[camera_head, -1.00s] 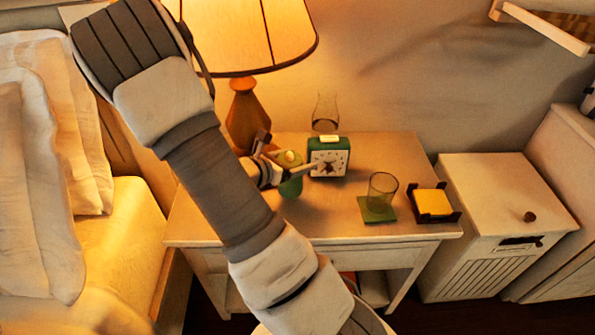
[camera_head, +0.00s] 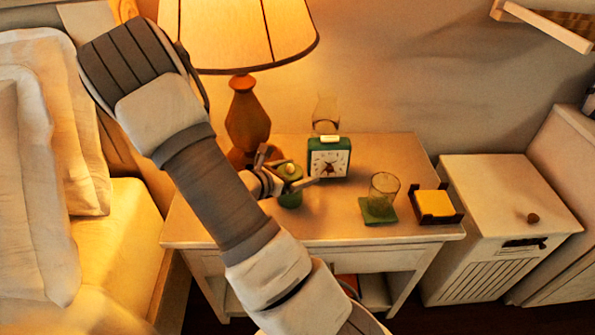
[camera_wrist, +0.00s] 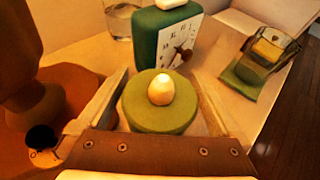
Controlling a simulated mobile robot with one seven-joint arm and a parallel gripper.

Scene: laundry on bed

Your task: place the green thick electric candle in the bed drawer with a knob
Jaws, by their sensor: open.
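The green thick electric candle (camera_head: 290,186) stands upright on the nightstand (camera_head: 240,225), in front of the lamp and clock. My gripper (camera_head: 292,183) is at the candle with its fingers apart. In the wrist view, the candle (camera_wrist: 162,108) with its pale flame tip sits between the two open fingers, and a small gap shows beside it. The lower part of the candle is hidden behind the gripper's palm. No bed drawer with a knob can be told for sure; a white cabinet with a dark round knob (camera_head: 532,218) stands at the right.
A green clock (camera_head: 328,158) stands just behind the candle, with a glass vase (camera_head: 326,115) behind it. A lit lamp (camera_head: 247,115) is at the left. A glass on a green coaster (camera_head: 379,211) and a yellow note holder (camera_head: 434,203) are at the right.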

